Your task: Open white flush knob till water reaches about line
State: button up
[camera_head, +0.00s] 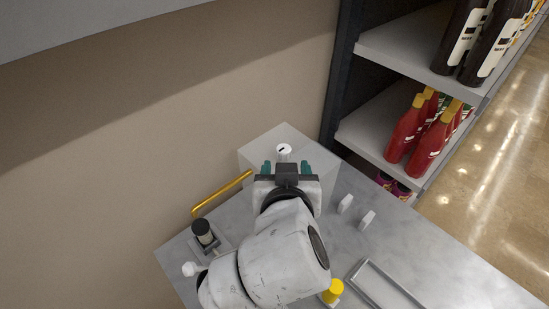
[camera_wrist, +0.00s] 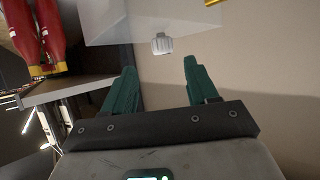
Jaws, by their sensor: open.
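The white knob (camera_head: 284,149) has a dark mark on its face and sits on the pale grey box (camera_head: 262,148) by the wall. In the wrist view the white knob (camera_wrist: 161,44) shows ribbed sides and lies just beyond the fingertips, between their lines. My gripper (camera_head: 285,167) has teal fingers spread apart. It is open and empty, in front of the knob and apart from it; the gap also shows in the wrist view (camera_wrist: 160,68). I cannot make out a water level or a line on the box.
A yellow rod (camera_head: 221,194) runs left from the box. A black-capped part (camera_head: 204,233), two small white levers (camera_head: 356,211), a yellow knob (camera_head: 333,291) and a shallow tray (camera_head: 385,287) are on the grey table (camera_head: 440,265). Shelves with bottles (camera_head: 407,128) stand right.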

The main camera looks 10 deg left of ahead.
aim_at(284, 148)
jog(key=shift+w+d+r+n+g+y+p, duration=0.1)
jog(key=shift+w+d+n+g+y+p, duration=0.1)
jog(key=shift+d+n+y+p, duration=0.25)
jog(key=shift+w+d+r+n+g+y+p, duration=0.15)
jog(key=shift+d+n+y+p, duration=0.1)
jog(key=shift+d+n+y, duration=0.4)
jog(key=shift+s+d+r+n+y+p, duration=0.15)
jog(key=shift+d+n+y+p, duration=0.15)
jog(key=shift+y, duration=0.25)
jog(key=shift+s+d+r+n+y+p, duration=0.1)
jog(key=shift+d+r+n+y, duration=0.1)
jog(key=shift+n+y, duration=0.3)
jog(key=shift+w+a+f+y+b, duration=0.25)
jog(key=shift+w+f+b, duration=0.15)
jog(key=b+x, duration=0.5)
jog(key=x, duration=0.3)
jog(key=shift+f, duration=0.2)
jog(key=shift+b+x, duration=0.35)
jog(key=shift+x, duration=0.45)
jog(key=shift+r, duration=0.2)
jog(key=c, duration=0.9)
jog(key=shift+c, duration=0.2)
